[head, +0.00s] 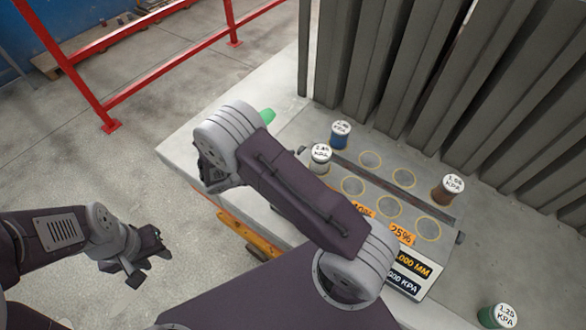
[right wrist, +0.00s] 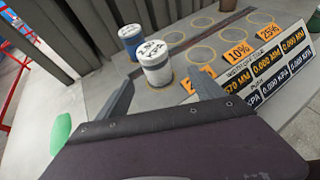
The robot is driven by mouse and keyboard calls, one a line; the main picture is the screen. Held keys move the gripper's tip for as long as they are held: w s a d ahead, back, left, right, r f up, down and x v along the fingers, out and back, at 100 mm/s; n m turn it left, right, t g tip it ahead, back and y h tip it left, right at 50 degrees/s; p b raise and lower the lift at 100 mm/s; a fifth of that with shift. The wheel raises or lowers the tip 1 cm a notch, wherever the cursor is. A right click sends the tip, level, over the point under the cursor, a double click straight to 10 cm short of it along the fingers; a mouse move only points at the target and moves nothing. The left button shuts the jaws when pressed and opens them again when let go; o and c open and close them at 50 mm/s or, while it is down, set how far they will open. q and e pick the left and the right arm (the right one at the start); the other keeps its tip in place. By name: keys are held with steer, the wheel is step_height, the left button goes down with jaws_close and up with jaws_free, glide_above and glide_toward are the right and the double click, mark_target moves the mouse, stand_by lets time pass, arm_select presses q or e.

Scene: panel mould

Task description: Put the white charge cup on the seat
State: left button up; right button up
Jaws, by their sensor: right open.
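The white charge cup (head: 320,157) has a white lid with black print and stands upright at the left end of the front row of yellow ring seats (head: 352,186). In the right wrist view the white cup (right wrist: 155,66) stands beyond my open right gripper (right wrist: 166,80), between the line of its two fingers and apart from them. A yellow ring partly shows at the cup's base. In the head view the right fingers are mostly hidden by my own wrist. My left gripper (head: 148,258) hangs over the floor at the left, away from the bench; its jaw state is unclear.
A blue cup (head: 340,134) stands just behind the white one. A brown cup (head: 447,188) and a green cup (head: 497,316) stand to the right. A tilted panel (head: 410,275) fronts the rings. Tall grey slabs (head: 390,60) close off the back. A green object (head: 267,115) shows beyond my arm.

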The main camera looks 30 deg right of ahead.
steer(key=s+a+r+m+y, duration=0.2)
steer(key=s+m+y, duration=0.3)
steer(key=m, duration=0.4)
steer(key=s+a+r+m+y, duration=0.2)
steer(key=s+a+m+y, duration=0.2)
steer(key=s+m+y, duration=0.2)
steer(key=m+y, duration=0.2)
steer(key=m, duration=0.1)
steer(key=shift+a+r+m+t, duration=0.25)
steer(key=shift+r+m+t, duration=0.05)
steer(key=shift+t, duration=0.1)
